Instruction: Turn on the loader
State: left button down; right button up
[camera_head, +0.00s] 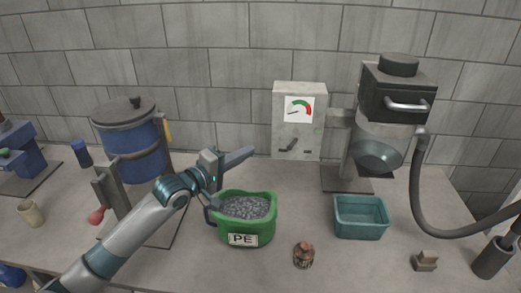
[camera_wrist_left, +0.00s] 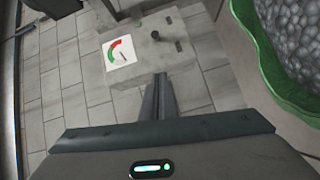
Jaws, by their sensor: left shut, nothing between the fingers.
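The loader (camera_head: 385,115) stands at the back right, a dark hopper head on a grey column with a hose. Beside it on the wall side is a grey control box (camera_head: 285,130) with a red and green gauge and a dark switch lever (camera_head: 287,148) below. The box (camera_wrist_left: 150,65) and its lever (camera_wrist_left: 180,45) also show in the left wrist view. My left gripper (camera_head: 250,152) is shut and empty, above the green PE bucket and to the left of the box, apart from it. It also shows in the wrist view (camera_wrist_left: 161,80). My right gripper is not in view.
The green bucket (camera_head: 243,233) of grey pellets sits under my left wrist. A teal bin (camera_head: 361,228) stands below the loader. A blue drum (camera_head: 132,150) is at the left. A small brown jar (camera_head: 304,255) and a small block (camera_head: 425,261) lie in front.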

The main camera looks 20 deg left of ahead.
aim_at(293, 144)
pick_arm(q)
jog(key=p+x, duration=0.1)
jog(key=x, duration=0.3)
jog(key=p+x, duration=0.2)
jog(key=x, duration=0.3)
jog(key=shift+w+r, duration=0.25)
jog(key=shift+w, duration=0.05)
jog(key=d, duration=0.1)
jog(key=d+p, duration=0.1)
jog(key=d+f+p, duration=0.1)
jog(key=d, duration=0.1)
jog(key=shift+s, duration=0.35)
jog(key=shift+w+d+f, duration=0.1)
jog(key=shift+y, duration=0.3)
